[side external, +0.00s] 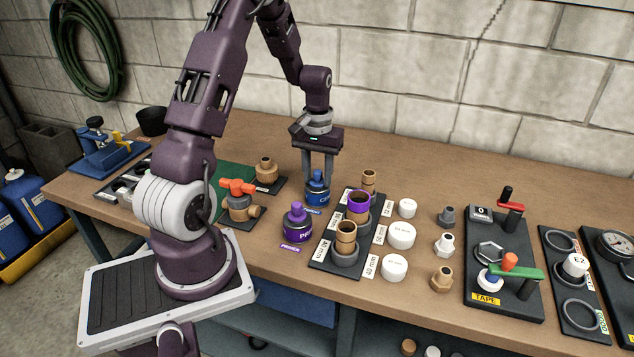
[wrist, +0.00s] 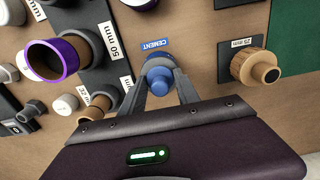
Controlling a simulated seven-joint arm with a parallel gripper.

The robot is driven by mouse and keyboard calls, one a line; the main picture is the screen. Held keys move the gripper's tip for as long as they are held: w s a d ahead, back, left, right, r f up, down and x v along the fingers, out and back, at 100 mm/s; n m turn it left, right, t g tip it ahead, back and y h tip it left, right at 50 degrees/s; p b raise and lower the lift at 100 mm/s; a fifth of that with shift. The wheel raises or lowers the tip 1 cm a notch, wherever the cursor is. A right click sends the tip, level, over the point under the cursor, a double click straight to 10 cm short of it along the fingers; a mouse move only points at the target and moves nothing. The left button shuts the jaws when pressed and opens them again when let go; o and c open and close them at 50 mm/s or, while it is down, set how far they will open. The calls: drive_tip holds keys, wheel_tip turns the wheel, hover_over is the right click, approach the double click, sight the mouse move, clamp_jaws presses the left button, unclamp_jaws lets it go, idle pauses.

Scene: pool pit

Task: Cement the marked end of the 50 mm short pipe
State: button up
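The 50 mm short pipe (side external: 359,204) stands in the middle place of the black rack, with a purple band around its upper end. It also shows in the wrist view (wrist: 68,56), beside the "50 mm" label. The blue cement can (side external: 317,193) stands on the bench behind its "CEMENT" label, left of the rack. My gripper (side external: 318,183) points straight down over the can, one finger on each side of its blue top (wrist: 160,80). The fingers lie very close to the top; whether they press on it is unclear. The can's lower part is partly hidden in the wrist view.
The purple primer can (side external: 297,226) stands just in front of the cement can. Other pipes stand in the black rack (side external: 322,262), with white caps (side external: 401,236) to its right. A valve with an orange handle (side external: 239,200) stands left. The back-wall strip of bench is clear.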

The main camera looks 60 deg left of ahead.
drive_tip(key=shift+c, duration=1.4)
drive_tip(key=shift+r, duration=3.8)
drive_tip(key=d+r, duration=0.4)
drive_tip(key=d, duration=1)
drive_tip(key=shift+s+f, duration=0.2)
drive_tip(key=shift+f, duration=0.85)
drive_tip(key=shift+s+f, duration=0.15)
drive_tip(key=shift+f, duration=0.9)
